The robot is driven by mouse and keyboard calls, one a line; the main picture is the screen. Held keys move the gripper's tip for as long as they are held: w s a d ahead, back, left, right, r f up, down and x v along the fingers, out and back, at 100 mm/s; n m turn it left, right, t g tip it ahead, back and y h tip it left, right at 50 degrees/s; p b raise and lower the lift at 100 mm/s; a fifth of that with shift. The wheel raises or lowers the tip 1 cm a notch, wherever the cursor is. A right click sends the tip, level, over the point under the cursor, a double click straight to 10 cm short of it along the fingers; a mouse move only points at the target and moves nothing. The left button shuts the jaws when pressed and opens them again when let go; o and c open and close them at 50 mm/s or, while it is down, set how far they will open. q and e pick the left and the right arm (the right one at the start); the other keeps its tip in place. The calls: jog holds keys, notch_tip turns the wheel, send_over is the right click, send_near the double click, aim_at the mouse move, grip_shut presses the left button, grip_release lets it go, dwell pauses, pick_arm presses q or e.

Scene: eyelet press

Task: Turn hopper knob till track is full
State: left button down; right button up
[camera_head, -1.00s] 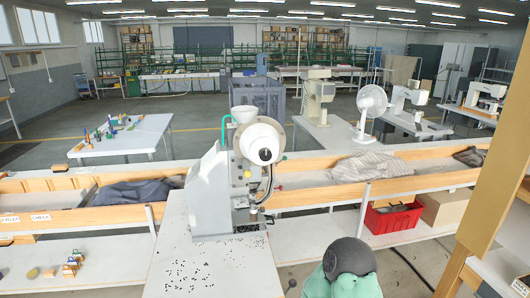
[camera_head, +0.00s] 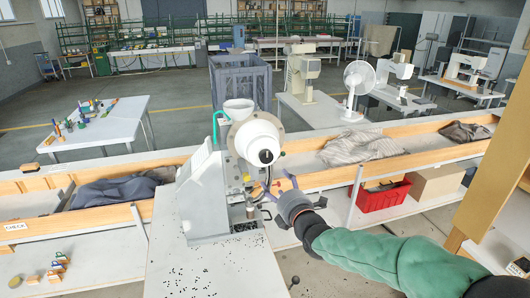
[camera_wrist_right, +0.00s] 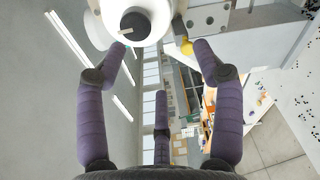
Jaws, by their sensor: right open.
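The white eyelet press (camera_head: 208,195) stands on the white table. Its round white hopper drum (camera_head: 255,137) faces me, with a dark knob (camera_head: 266,157) at its centre. The drum (camera_wrist_right: 108,25) and its dark knob (camera_wrist_right: 135,24) also show at the top of the right wrist view. My right gripper (camera_head: 277,190) has its purple fingers spread and empty, just below and right of the drum. In the right wrist view the gripper (camera_wrist_right: 161,58) is open, with the knob beyond the fingertips, apart from them. The track's fill cannot be made out. My left gripper is not in view.
Small dark eyelets (camera_head: 215,270) lie scattered on the white table (camera_head: 165,240). A wooden-edged bench (camera_head: 330,180) with grey cloth runs behind the press. A red crate (camera_head: 383,196) sits on its lower shelf. A wooden post (camera_head: 500,130) stands at the right.

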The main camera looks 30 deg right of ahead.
aim_at(267, 159)
jog(key=shift+n+t, duration=0.3)
jog(key=shift+n, duration=0.2)
jog(key=w+r, duration=0.1)
jog(key=w, duration=0.2)
jog(key=w+d+r, duration=0.1)
jog(key=w, duration=0.3)
jog(key=w+d+p, duration=0.1)
jog(key=w, duration=0.2)
jog(key=shift+w+d+r, duration=0.2)
jog(key=shift+r, duration=0.2)
jog(key=c, duration=1.1)
